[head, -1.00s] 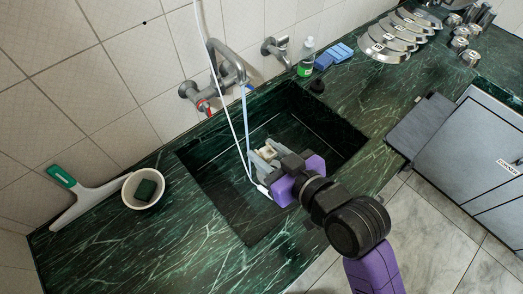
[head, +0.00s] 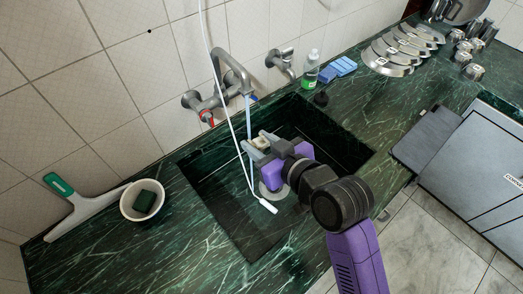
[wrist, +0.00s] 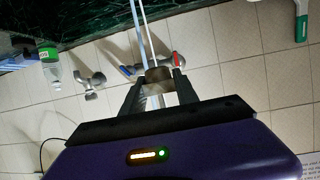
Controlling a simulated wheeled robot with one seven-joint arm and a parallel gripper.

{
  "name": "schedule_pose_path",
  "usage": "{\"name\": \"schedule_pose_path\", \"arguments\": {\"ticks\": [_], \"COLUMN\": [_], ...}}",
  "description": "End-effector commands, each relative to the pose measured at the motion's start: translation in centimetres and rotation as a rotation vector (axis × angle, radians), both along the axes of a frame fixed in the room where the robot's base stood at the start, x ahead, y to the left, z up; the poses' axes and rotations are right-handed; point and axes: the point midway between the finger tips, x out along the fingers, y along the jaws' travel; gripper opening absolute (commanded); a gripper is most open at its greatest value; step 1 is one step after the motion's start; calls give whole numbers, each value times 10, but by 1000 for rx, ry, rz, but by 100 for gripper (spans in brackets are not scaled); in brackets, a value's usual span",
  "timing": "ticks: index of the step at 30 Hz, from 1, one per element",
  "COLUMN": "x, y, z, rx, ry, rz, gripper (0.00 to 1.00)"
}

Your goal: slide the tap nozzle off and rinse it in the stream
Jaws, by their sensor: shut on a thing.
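The metal tap (head: 232,66) on the tiled wall runs a thin pale-blue stream (head: 248,112) down into the green marble sink (head: 230,215). My gripper (head: 259,142) is over the sink, beside the stream, with its fingers shut on a small beige nozzle (head: 262,146). In the wrist view my gripper (wrist: 158,88) has a finger on each side of the nozzle (wrist: 158,74). The stream (wrist: 136,14) passes close to the nozzle there; I cannot tell whether they touch. The tap's body (wrist: 150,66) is partly hidden behind the nozzle.
A thin white hose (head: 232,125) hangs past the tap, its white tip low in the sink. A bowl (head: 128,204) and squeegee (head: 85,205) lie left.

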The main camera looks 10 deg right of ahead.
Motion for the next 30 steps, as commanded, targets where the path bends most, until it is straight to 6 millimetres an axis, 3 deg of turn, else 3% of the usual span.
{"name": "schedule_pose_path", "arguments": {"ticks": [30], "x": [83], "y": [17], "z": [-21], "rx": [2], "ry": [0], "rz": [1], "gripper": [0]}}
